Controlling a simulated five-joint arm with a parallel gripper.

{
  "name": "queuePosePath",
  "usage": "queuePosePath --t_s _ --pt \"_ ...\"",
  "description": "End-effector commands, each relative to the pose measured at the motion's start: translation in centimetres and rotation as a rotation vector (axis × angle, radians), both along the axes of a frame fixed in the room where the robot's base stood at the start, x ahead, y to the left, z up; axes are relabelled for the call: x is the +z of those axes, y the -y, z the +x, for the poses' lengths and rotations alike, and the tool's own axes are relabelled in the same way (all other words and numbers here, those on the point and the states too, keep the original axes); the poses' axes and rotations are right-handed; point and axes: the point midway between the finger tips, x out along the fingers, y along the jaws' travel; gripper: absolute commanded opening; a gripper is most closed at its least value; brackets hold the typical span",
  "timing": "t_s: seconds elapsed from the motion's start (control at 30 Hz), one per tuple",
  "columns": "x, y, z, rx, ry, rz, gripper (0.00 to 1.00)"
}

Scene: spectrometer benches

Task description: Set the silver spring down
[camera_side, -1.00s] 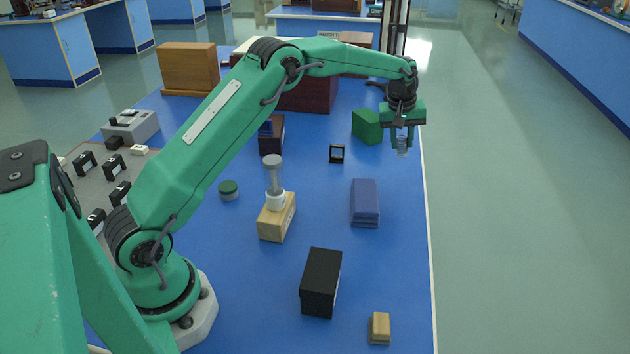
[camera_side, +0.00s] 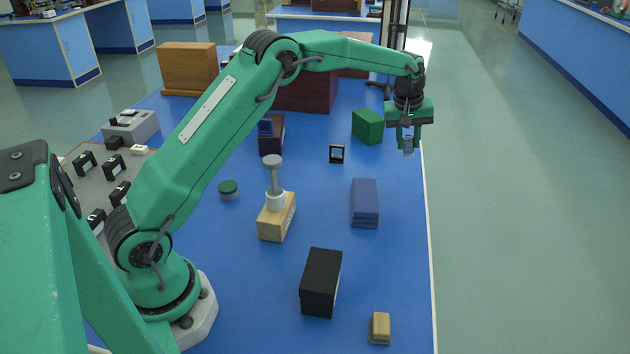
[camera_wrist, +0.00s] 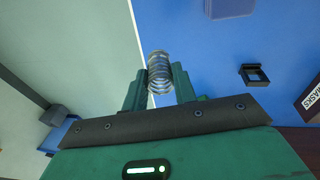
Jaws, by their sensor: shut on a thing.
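The silver spring (camera_side: 408,145) is a small coil held between the fingers of my gripper (camera_side: 409,141). In the wrist view the spring (camera_wrist: 159,72) sits between the two green fingertips of my gripper (camera_wrist: 160,84), with its coils sticking out past them. My gripper points down over the right edge of the blue bench top (camera_side: 400,270), and the spring hangs near that edge. From the side view I cannot tell exactly how high the spring is above the surface.
A green block (camera_side: 368,126) stands just left of my gripper. A small black frame (camera_side: 337,153), a blue stack (camera_side: 364,203), a black box (camera_side: 321,283) and a tan block (camera_side: 380,327) stand nearer. Open blue surface lies between them. The floor is beyond the right edge.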

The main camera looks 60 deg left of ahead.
Motion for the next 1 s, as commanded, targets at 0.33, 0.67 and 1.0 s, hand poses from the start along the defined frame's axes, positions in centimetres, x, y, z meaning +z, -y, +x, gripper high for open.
queuePosePath --t_s 0.33,0.67,1.0 --pt "0.1 1.3 -1.6 -0.088 -0.005 0.014 0.06" --pt "0.1 4.3 -6.1 -0.313 -0.016 0.052 0.06" --pt "-0.5 7.1 -12.2 -0.570 -0.026 0.093 0.06"
